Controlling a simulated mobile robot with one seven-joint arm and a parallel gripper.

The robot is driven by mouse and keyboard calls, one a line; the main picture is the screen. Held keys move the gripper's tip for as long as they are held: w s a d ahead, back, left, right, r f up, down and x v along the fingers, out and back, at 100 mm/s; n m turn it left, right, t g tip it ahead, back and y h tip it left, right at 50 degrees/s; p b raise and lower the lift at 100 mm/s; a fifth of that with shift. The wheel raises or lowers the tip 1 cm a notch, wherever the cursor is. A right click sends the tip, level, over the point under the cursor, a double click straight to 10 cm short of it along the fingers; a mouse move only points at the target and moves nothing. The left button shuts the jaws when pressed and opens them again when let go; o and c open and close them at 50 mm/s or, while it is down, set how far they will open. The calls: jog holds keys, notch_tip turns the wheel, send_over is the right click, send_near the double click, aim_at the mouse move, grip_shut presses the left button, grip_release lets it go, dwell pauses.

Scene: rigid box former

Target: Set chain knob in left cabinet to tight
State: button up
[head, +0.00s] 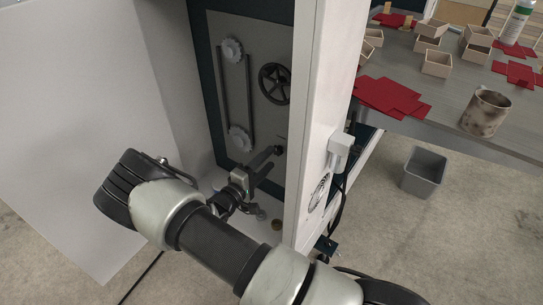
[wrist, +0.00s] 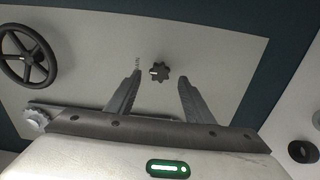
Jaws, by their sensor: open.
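The chain knob (wrist: 159,73) is a small black lobed knob with a pale mark on the back panel of the open left cabinet. My gripper (wrist: 159,78) is open, with one finger on each side of the knob in the wrist view; I see no contact. The knob also shows in the head view (head: 280,150), just past the fingertips of my gripper (head: 270,158). The chain (head: 249,95) runs around two pale sprockets above and left of the knob.
A black handwheel (head: 274,84) is on the same panel above the knob. The cabinet's white side wall (head: 318,110) stands close to the right of my arm, and the open door (head: 75,130) is at left. A grey bin (head: 424,172) stands on the floor at right.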

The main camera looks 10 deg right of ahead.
jog(key=p+v, duration=0.1)
jog(key=v, duration=1.3)
jog(key=shift+s+p, duration=0.15)
jog(key=shift+p, duration=0.2)
jog(key=shift+a, duration=0.15)
